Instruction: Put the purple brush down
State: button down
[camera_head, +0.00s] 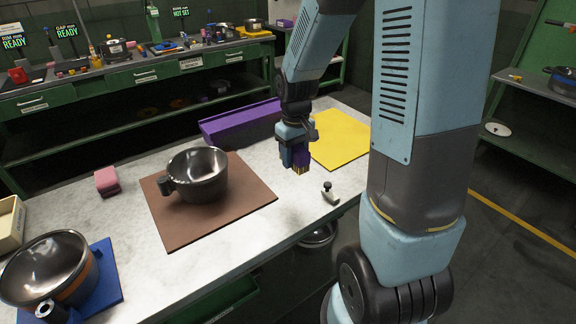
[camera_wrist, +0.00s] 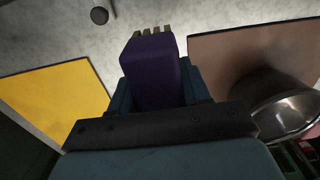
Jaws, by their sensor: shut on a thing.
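The purple brush (camera_wrist: 152,72) is held between the fingers of my gripper (camera_wrist: 158,90), with its tan bristle tufts pointing away from my wrist. In the head view my gripper (camera_head: 295,158) is over the light worktop (camera_head: 110,235), between the brown mat and the yellow mat, and the brush (camera_head: 300,158) shows at its tip, bristles downward. The gripper is shut on the brush. The gap between the bristles and the worktop is hard to judge.
A pot (camera_head: 198,178) stands on the brown mat (camera_head: 245,200). The yellow mat (camera_head: 340,140) and a purple tray-like piece (camera_head: 240,122) lie behind. A small black-knobbed item (camera_head: 329,192) is near the front edge. A pink block (camera_head: 106,181) and another pot (camera_head: 50,268) on a blue mat are left.

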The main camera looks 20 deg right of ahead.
aim_at(288, 173)
jog(key=w+f, duration=0.2)
jog(key=w, duration=0.1)
jog(key=w+f, duration=0.2)
jog(key=w, duration=0.1)
jog(key=w+d+f, duration=0.1)
jog(key=w+f, duration=0.1)
jog(key=w, duration=0.1)
jog(key=shift+d+f, duration=0.1)
jog(key=shift+f, duration=0.3)
jog(key=shift+w+d+f, duration=0.1)
jog(key=shift+w+f, duration=0.45)
jog(key=shift+f, duration=1.75)
jog(key=c, duration=0.5)
grip_release()
jog(key=shift+f, duration=0.1)
